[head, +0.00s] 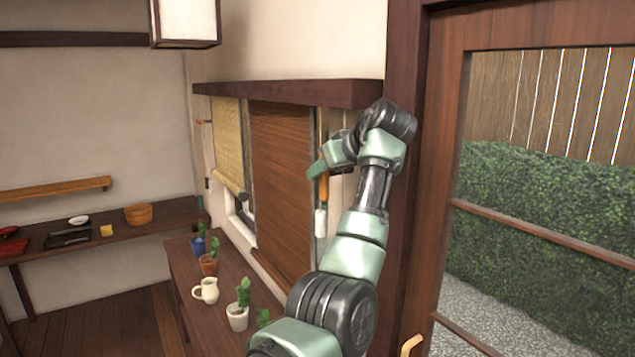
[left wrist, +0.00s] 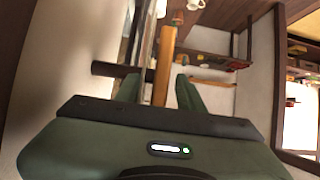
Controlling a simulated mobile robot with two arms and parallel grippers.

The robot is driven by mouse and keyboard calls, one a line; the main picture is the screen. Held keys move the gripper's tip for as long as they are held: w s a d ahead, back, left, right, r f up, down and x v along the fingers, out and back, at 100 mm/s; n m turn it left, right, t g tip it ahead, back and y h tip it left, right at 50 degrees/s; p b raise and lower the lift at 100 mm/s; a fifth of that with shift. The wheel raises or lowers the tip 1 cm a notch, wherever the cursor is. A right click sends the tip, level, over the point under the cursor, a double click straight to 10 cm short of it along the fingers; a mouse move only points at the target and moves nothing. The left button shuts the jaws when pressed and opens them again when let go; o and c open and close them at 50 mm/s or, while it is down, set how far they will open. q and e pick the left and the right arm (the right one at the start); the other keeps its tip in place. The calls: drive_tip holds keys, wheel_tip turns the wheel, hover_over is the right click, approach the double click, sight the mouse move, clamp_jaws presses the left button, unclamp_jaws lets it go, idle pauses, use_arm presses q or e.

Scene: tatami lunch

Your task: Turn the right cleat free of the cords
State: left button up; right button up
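An orange-brown wooden bar (head: 323,190), which looks like the right cleat, stands upright at the right edge of the brown blind. It also shows in the left wrist view (left wrist: 163,65). My left gripper (head: 317,172) is at this bar. In the left wrist view its green fingers (left wrist: 158,92) stand apart, one on each side of the bar, with gaps visible. A white piece (head: 320,222) hangs just below the bar. I cannot make out the cords or whether they are wound on the bar. My right gripper is not in view.
The brown blind (head: 282,190) hangs lowered; a yellow blind (head: 228,145) hangs to its left. A wooden table (head: 190,275) below holds a cream jug (head: 206,290) and several potted plants, including one in a white pot (head: 238,317). A door frame (head: 405,200) stands close right of my arm.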

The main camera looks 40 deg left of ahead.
use_arm(q)
drive_tip(key=b+v, duration=0.1)
drive_tip(key=v, duration=0.3)
idle(0.5)
